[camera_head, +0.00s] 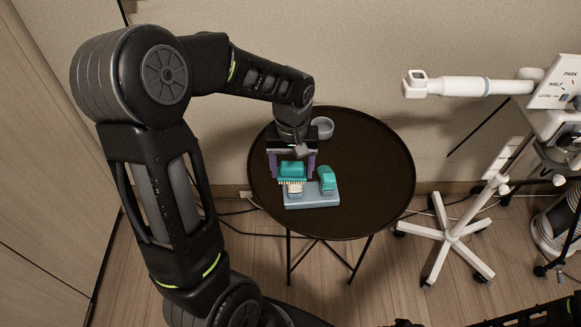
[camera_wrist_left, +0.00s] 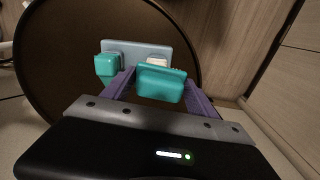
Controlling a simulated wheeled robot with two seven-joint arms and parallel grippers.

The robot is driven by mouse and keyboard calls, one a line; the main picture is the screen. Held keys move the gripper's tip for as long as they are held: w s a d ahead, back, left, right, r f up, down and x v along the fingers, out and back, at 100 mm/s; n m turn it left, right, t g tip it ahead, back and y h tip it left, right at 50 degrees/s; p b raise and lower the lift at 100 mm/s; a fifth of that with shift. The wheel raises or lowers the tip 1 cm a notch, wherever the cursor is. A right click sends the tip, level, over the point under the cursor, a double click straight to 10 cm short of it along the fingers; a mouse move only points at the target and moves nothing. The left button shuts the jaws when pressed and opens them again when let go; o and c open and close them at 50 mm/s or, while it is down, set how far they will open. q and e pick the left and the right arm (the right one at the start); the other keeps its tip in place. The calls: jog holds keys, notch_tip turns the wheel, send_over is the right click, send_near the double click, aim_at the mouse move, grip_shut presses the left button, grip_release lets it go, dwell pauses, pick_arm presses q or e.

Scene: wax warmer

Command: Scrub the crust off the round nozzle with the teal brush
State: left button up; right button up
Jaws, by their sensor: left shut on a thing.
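My left gripper (camera_head: 292,168) is shut on a teal brush (camera_head: 291,170), its purple fingers on either side of the block. Pale bristles show under the block, just above a blue-grey holder (camera_head: 318,200) on the round table. The brush also shows between the fingers in the left wrist view (camera_wrist_left: 160,82). A second teal piece (camera_head: 327,178) stands on the right part of the holder. A white tube (camera_head: 452,86) at the upper right ends in a ring-like nozzle (camera_head: 416,76), well away from the brush. I cannot make out any crust on it.
The dark round table (camera_head: 375,175) is mostly bare, with a grey bowl (camera_head: 323,127) at its back. A white wheeled stand (camera_head: 450,235) at the right carries the tube and a panel marked PARK, HALF and LEVEL (camera_head: 558,82). Cables lie on the floor.

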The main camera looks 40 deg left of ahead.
pick_arm(q)
jog(key=shift+w+d, duration=0.65)
jog(key=shift+d, duration=0.05)
jog(key=shift+s, duration=0.1)
jog(key=shift+s+a, duration=0.7)
jog(key=shift+a, duration=0.15)
jog(key=shift+d, duration=0.1)
jog(key=shift+w+d, duration=0.8)
